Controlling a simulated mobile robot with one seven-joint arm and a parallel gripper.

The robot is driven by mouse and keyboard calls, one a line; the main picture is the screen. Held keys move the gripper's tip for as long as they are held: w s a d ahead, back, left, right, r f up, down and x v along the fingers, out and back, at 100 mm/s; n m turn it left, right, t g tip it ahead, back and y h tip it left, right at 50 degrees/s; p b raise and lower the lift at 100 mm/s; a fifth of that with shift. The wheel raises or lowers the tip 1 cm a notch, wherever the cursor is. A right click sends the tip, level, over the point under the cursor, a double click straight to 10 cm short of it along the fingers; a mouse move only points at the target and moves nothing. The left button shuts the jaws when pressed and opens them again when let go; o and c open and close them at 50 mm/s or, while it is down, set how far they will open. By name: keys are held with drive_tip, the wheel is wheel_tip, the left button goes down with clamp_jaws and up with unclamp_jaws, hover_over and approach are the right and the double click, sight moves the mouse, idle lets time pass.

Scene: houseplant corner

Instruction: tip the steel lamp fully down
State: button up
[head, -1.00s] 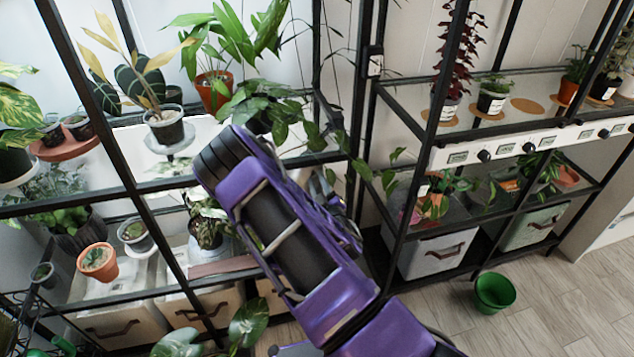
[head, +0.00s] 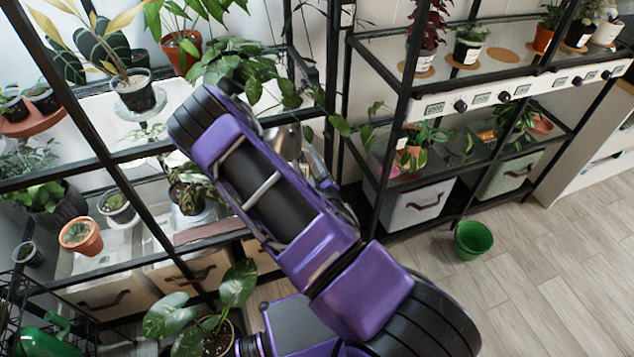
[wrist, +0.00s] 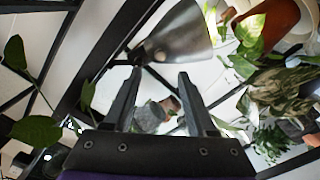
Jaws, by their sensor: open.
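The steel lamp's shiny metal shade (wrist: 178,36) fills the top middle of the wrist view, just beyond my fingertips. A bulb-like end shows at its lower left, and no contact with my fingers is clear. In the head view, a piece of the lamp (head: 287,140) shows behind my arm, which hides the rest. My gripper (wrist: 158,78) is open, with its two dark fingers apart and nothing held between them.
Black-framed shelves with potted plants stand behind and left of my arm. Leaves (wrist: 36,131) hang close to my gripper at left. A terracotta pot (wrist: 268,22) is at upper right. A green pot (head: 473,240) stands on open floor at right.

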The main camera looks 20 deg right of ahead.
drive_tip(key=s, duration=0.9)
drive_tip(key=shift+w, duration=0.1)
